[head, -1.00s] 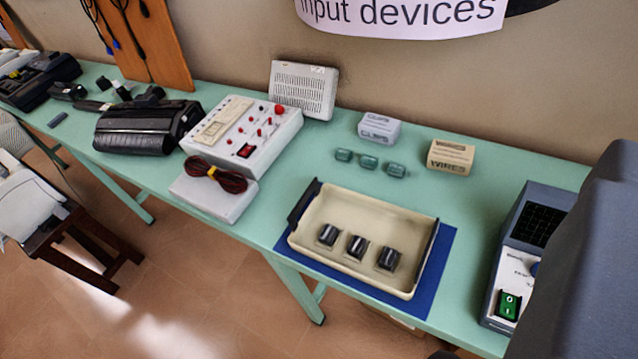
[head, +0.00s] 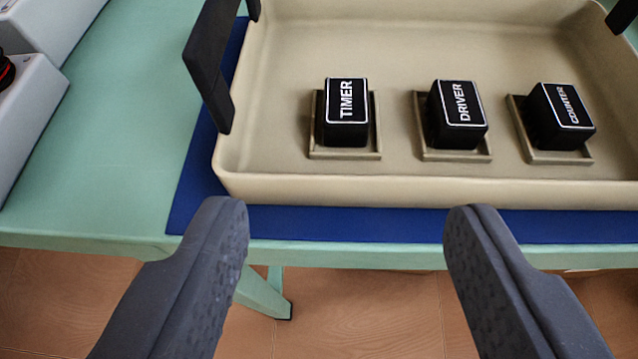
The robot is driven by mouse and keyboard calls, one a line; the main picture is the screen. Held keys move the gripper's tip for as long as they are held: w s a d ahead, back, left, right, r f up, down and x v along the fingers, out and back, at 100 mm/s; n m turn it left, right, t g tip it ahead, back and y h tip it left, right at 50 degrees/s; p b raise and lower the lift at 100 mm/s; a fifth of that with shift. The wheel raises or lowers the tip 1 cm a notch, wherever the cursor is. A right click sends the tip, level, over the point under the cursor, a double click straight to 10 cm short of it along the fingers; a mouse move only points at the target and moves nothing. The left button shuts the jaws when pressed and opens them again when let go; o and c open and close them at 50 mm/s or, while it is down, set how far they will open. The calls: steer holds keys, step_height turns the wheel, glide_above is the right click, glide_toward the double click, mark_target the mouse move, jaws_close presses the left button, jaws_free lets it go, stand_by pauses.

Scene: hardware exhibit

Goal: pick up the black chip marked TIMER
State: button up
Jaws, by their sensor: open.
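The black chip marked TIMER (head: 345,112) sits upright in a square beige holder (head: 372,155) at the left of a row of three in the beige tray. The chip marked DRIVER (head: 457,115) is to its right, and the chip marked COUNTER (head: 559,117) is farther right. My gripper (head: 345,215) is open and empty, its two dark fingers spread wide. The fingertips show in front of the tray's near wall, lower in the picture than the TIMER chip and to either side of it. No finger covers any chip.
The beige tray (head: 400,190) has raised walls and black handles, with the left handle (head: 210,65) standing up. It rests on a blue mat (head: 190,205) at the green table's (head: 110,140) front edge. Pale equipment (head: 25,120) stands at the left.

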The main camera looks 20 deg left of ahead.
glide_toward(345, 104)
steer(key=x, duration=0.2)
steer(key=shift+w+a+f+b, duration=0.15)
steer(key=shift+a+f+b, duration=0.05)
steer(key=shift+a+b, duration=0.1)
steer(key=shift+d+b+x, duration=0.1)
steer(key=shift+b+x, duration=0.1)
steer(key=shift+x, duration=1.4)
steer(key=shift+d+b+x, duration=0.15)
steer(key=shift+b+x, duration=0.05)
steer(key=shift+x, duration=1.45)
steer(key=shift+r, duration=0.1)
steer(key=c, duration=1)
